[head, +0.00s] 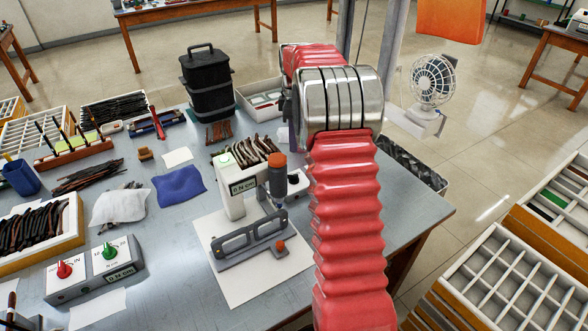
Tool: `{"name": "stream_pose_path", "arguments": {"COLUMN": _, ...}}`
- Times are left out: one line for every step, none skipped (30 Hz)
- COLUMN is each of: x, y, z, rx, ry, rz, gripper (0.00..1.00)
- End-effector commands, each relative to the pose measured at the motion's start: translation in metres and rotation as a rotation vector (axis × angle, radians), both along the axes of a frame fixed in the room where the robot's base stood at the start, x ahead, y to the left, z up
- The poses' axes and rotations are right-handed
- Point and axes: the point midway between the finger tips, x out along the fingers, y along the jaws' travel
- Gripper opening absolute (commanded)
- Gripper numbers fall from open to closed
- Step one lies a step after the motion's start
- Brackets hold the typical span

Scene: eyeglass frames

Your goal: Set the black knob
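Two grey boxes at front left carry a red knob (64,269) and a green knob (109,251). No other black knob is clearly visible.
A blue cloth (179,189), a white cloth (117,207) and temple-piece trays crowd the left. Black stacked containers (207,85) stand behind. Table surface right of my arm is mostly clear.

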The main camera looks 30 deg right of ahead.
Motion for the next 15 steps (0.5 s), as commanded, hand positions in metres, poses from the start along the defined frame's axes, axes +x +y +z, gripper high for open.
{"name": "stream_pose_path", "arguments": {"x": -0.001, "y": -0.002, "z": 0.000, "rx": 0.000, "ry": 0.000, "rz": -0.003, "gripper": 0.29}}
{"name": "stream_pose_path", "arguments": {"x": -0.001, "y": -0.002, "z": 0.000, "rx": 0.000, "ry": 0.000, "rz": -0.005, "gripper": 0.29}}
{"name": "stream_pose_path", "arguments": {"x": -0.002, "y": -0.003, "z": 0.000, "rx": 0.000, "ry": 0.000, "rz": -0.007, "gripper": 0.29}}
{"name": "stream_pose_path", "arguments": {"x": -0.002, "y": -0.004, "z": 0.000, "rx": 0.000, "ry": 0.000, "rz": -0.008, "gripper": 0.29}}
{"name": "stream_pose_path", "arguments": {"x": -0.003, "y": -0.004, "z": 0.000, "rx": 0.000, "ry": 0.000, "rz": -0.009, "gripper": 0.29}}
{"name": "stream_pose_path", "arguments": {"x": -0.003, "y": -0.005, "z": 0.000, "rx": 0.000, "ry": 0.000, "rz": -0.010, "gripper": 0.29}}
{"name": "stream_pose_path", "arguments": {"x": -0.003, "y": -0.005, "z": 0.000, "rx": 0.000, "ry": 0.000, "rz": -0.011, "gripper": 0.29}}
{"name": "stream_pose_path", "arguments": {"x": -0.003, "y": -0.005, "z": -0.001, "rx": 0.000, "ry": 0.000, "rz": -0.011, "gripper": 0.29}}
{"name": "stream_pose_path", "arguments": {"x": -0.003, "y": -0.006, "z": -0.002, "rx": 0.000, "ry": 0.000, "rz": -0.012, "gripper": 0.29}}
{"name": "stream_pose_path", "arguments": {"x": -0.003, "y": -0.006, "z": -0.003, "rx": 0.000, "ry": 0.000, "rz": -0.012, "gripper": 0.29}}
{"name": "stream_pose_path", "arguments": {"x": -0.003, "y": -0.006, "z": -0.004, "rx": 0.000, "ry": 0.000, "rz": -0.012, "gripper": 0.29}}
{"name": "stream_pose_path", "arguments": {"x": -0.004, "y": -0.006, "z": -0.007, "rx": 0.001, "ry": 0.001, "rz": -0.013, "gripper": 0.29}}
{"name": "stream_pose_path", "arguments": {"x": -0.004, "y": -0.006, "z": -0.009, "rx": 0.001, "ry": 0.001, "rz": -0.013, "gripper": 0.29}}
{"name": "stream_pose_path", "arguments": {"x": -0.004, "y": -0.006, "z": -0.012, "rx": 0.001, "ry": 0.002, "rz": -0.013, "gripper": 0.29}}
{"name": "stream_pose_path", "arguments": {"x": -0.004, "y": -0.006, "z": -0.017, "rx": 0.001, "ry": 0.003, "rz": -0.013, "gripper": 0.29}}
